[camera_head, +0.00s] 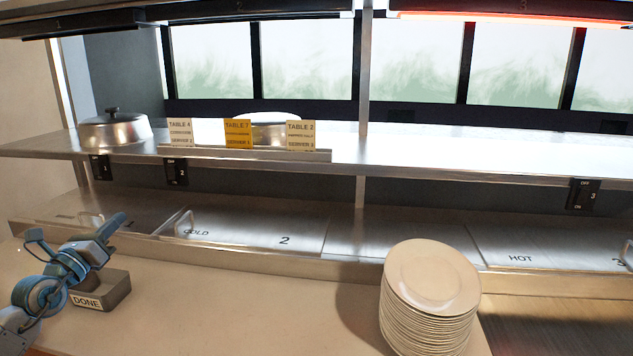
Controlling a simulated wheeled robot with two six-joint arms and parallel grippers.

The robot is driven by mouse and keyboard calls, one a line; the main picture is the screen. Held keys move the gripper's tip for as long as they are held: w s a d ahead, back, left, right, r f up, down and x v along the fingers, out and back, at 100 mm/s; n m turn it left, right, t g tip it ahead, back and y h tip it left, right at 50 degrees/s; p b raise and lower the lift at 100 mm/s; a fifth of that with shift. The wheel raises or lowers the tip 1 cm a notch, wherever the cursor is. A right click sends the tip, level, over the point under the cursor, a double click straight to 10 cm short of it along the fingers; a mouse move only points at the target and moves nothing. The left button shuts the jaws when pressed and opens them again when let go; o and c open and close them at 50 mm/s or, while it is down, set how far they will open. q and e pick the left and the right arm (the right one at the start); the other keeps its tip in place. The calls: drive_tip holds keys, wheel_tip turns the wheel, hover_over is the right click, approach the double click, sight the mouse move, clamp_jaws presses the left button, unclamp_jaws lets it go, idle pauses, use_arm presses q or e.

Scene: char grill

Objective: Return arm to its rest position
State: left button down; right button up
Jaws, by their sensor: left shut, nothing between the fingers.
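My left arm comes in from the lower left in the head view. Its gripper (112,226) is shut and empty, above and just behind a grey box labelled DONE (112,292) on the counter. The gripper partly overlaps the box in the picture, and I cannot tell whether they touch. My right gripper is not in view.
A tall stack of plates (432,285) stands on the counter (250,320) at the right of centre. A metal shelf (430,155) carries a lidded pot (114,128) and order tickets (238,133). The counter between box and plates is clear.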

use_arm(q)
drive_tip(key=s+d+f+n+g+y, duration=0.4)
drive_tip(key=s+f+n+y, duration=0.2)
drive_tip(key=s+f+n, duration=0.65)
drive_tip(key=s+d+f+n+g+y, duration=0.35)
drive_tip(key=s+f+n+y, duration=0.4)
drive_tip(key=f+n, duration=0.8)
drive_tip(key=s+d+f+n+g+h, duration=0.2)
drive_tip(key=s+d+f+g+h, duration=0.1)
drive_tip(key=s+d, duration=0.3)
drive_tip(key=s+d+f+n+g+h, duration=0.2)
drive_tip(key=s+d+f+g+h, duration=0.1)
drive_tip(key=s, duration=0.5)
drive_tip(key=s+d+f+n+g+h, duration=0.25)
drive_tip(key=s+d+g, duration=0.2)
drive_tip(key=s, duration=0.25)
drive_tip(key=s+f+x, duration=0.1)
drive_tip(key=s+x, duration=0.2)
drive_tip(key=x, duration=0.7)
drive_tip(key=s+x, duration=0.2)
drive_tip(key=x, duration=0.9)
drive_tip(key=s+f+x, duration=0.1)
drive_tip(key=s+x, duration=0.2)
drive_tip(key=x, duration=0.7)
drive_tip(key=s+f+g+b, duration=0.1)
drive_tip(key=s+f, duration=1.7)
drive_tip(key=f, duration=0.2)
drive_tip(key=shift+a+g, duration=0.3)
drive_tip(key=shift+a, duration=0.05)
